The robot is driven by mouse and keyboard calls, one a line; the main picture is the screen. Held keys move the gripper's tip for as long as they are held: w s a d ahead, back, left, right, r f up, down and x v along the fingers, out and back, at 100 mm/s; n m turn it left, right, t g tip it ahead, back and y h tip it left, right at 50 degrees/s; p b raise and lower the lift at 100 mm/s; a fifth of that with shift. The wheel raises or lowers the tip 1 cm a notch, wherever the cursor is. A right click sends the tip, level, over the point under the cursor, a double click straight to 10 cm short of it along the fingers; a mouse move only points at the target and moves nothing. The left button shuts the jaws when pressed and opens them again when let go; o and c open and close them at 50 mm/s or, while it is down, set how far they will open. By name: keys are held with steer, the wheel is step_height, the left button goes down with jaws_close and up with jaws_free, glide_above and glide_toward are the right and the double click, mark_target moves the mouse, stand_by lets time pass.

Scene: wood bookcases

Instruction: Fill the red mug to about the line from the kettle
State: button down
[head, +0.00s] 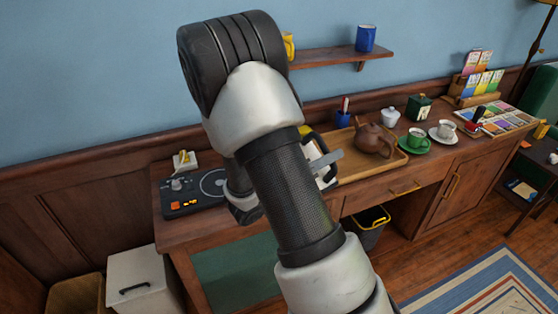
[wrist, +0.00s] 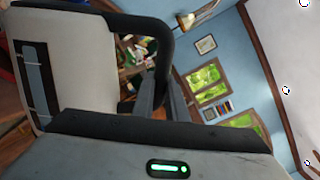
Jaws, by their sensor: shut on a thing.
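The kettle (wrist: 80,55) has a pale body, a black handle and a dark level window. It fills the left of the wrist view. My gripper (wrist: 163,92) is shut on the kettle's black handle. In the head view my arm covers most of the kettle; a pale part (head: 315,152) and a piece of black handle show beside a grey finger of my gripper (head: 326,160), above the desk. I cannot tell how far the kettle tilts. I cannot make out the red mug or its line in either view; my arm may hide it.
A black unit with a round plate (head: 180,207) sits at the desk's left. A wooden tray (head: 350,173) holds a brown teapot (head: 374,141). To its right are a green cup (head: 416,138) and a white cup (head: 445,130). A wall shelf (head: 335,55) holds a blue mug (head: 366,38).

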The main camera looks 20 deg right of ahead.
mark_target(322, 140)
steer(key=shift+w+a+r+n+p, duration=0.25)
steer(key=shift+w+r+n+p, duration=0.5)
steer(key=shift+r+p, duration=0.35)
steer(key=shift+w+a+r+n+p, duration=0.2)
steer(key=shift+w+r+n+p, duration=0.55)
steer(key=shift+p, duration=0.5)
stand_by(5.0)
